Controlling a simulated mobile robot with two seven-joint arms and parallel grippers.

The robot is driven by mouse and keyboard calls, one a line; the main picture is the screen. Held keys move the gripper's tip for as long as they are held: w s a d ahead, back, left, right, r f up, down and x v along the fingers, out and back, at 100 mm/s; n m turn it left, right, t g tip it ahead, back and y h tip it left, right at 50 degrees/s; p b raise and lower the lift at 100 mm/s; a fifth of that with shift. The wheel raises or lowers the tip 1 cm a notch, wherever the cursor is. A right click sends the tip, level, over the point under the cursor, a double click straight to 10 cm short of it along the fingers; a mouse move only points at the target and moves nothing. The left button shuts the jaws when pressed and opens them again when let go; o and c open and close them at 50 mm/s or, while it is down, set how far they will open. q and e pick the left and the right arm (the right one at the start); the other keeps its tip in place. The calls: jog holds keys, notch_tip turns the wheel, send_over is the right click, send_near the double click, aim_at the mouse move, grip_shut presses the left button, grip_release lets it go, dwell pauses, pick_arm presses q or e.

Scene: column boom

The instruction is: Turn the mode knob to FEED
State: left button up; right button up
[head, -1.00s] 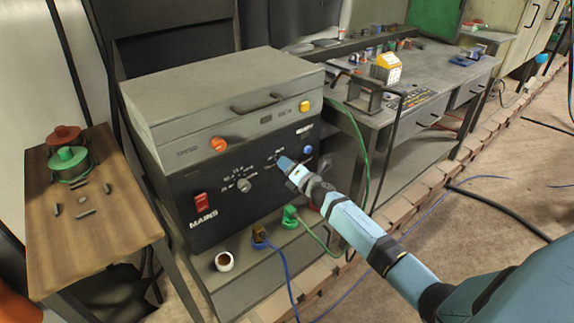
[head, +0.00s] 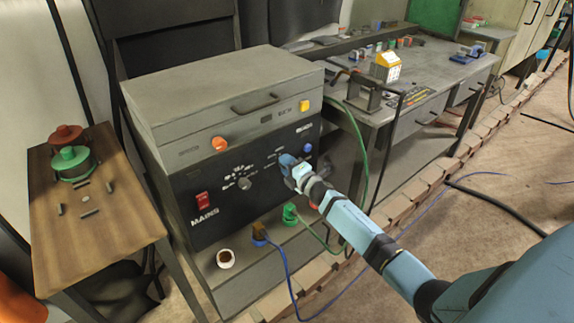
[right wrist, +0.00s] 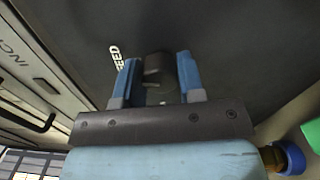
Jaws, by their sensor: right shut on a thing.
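The machine's black front panel (head: 265,200) faces me in the head view. My right gripper (head: 284,160) is at the panel's right part, to the right of a grey knob (head: 244,184), and its fingers hide what they hold there. In the right wrist view my right gripper (right wrist: 157,78) has its two blue fingers on either side of a dark mode knob (right wrist: 156,68), shut on it. The white FEED label (right wrist: 118,58) is beside the left finger in that view. The knob's pointer direction cannot be made out. My left gripper is not in view.
A red MAINS switch (head: 202,201), an orange lamp (head: 219,143) and a blue button (head: 308,148) are on the machine. Green and blue cables run from plugs below the panel. A wooden side table (head: 90,230) stands left and a grey workbench (head: 430,75) right.

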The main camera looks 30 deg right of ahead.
jog(key=o, duration=0.9)
jog(key=shift+s, duration=0.15)
jog(key=s, duration=0.9)
jog(key=s+d+p, duration=0.1)
jog(key=s, duration=0.3)
jog(key=shift+s+f, duration=0.2)
jog(key=shift+s, duration=0.05)
